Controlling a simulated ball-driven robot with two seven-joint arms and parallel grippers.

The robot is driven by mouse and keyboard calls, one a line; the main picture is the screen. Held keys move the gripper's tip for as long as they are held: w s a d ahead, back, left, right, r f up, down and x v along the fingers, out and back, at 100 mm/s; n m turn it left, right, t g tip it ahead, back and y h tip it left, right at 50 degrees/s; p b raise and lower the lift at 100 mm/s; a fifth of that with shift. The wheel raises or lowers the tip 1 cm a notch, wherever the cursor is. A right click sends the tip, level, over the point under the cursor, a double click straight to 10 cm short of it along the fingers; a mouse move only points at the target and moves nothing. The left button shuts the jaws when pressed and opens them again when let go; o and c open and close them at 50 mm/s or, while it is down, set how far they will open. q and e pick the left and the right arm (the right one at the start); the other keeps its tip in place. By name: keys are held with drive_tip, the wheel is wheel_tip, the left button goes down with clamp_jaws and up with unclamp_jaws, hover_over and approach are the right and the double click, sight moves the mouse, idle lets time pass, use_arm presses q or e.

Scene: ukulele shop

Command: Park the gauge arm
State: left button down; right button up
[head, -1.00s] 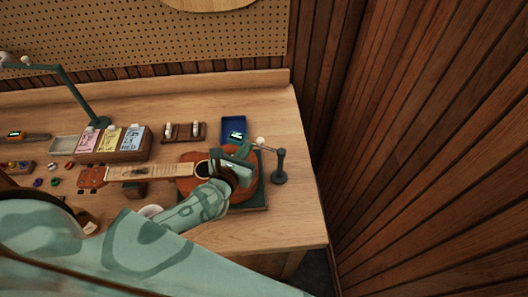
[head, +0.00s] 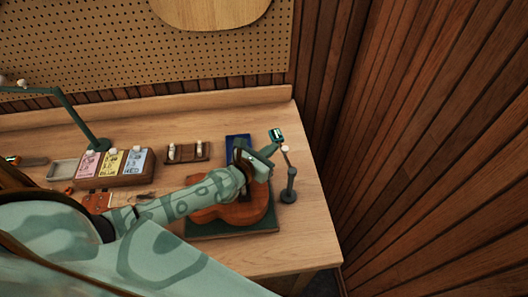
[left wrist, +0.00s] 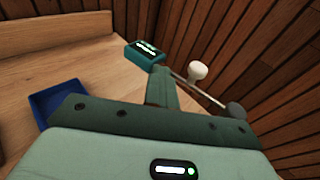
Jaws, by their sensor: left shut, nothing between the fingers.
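The gauge arm is a thin rod on a dark post (head: 289,187) at the bench's right end. It carries a white knob (head: 285,149) and a teal gauge with a lit display (head: 277,136). The rod now points toward the back of the bench. My left gripper (head: 270,152) is shut and empty, just left of the rod and close to the knob. In the left wrist view, the gauge (left wrist: 145,55) is beyond the fingertips (left wrist: 161,88), and the knob (left wrist: 197,71) stands to their right. I cannot tell whether the fingers touch the rod. My right gripper is not in view.
A ukulele (head: 232,214) lies on a green mat (head: 235,229) under my left forearm. A blue tray (head: 238,141) sits behind the gripper. Coloured packets (head: 112,163) stand in a wooden holder. A lamp (head: 75,117) stands at the left. Wood wall closes off the right.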

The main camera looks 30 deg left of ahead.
use_arm(q)
drive_tip(key=shift+w+r, duration=0.2)
drive_tip(key=shift+w, duration=0.3)
drive_tip(key=shift+w+r, duration=0.15)
drive_tip(key=shift+w, duration=0.35)
drive_tip(key=shift+s, duration=0.1)
drive_tip(key=v, duration=1)
drive_tip(key=d+v, duration=0.1)
drive_tip(key=v, duration=0.5)
drive_tip(key=shift+s+f+b, duration=0.1)
drive_tip(key=shift+f+b, duration=0.2)
drive_tip(key=shift+f, duration=0.1)
drive_tip(key=shift+s+r, duration=0.1)
drive_tip(key=shift+s, duration=0.2)
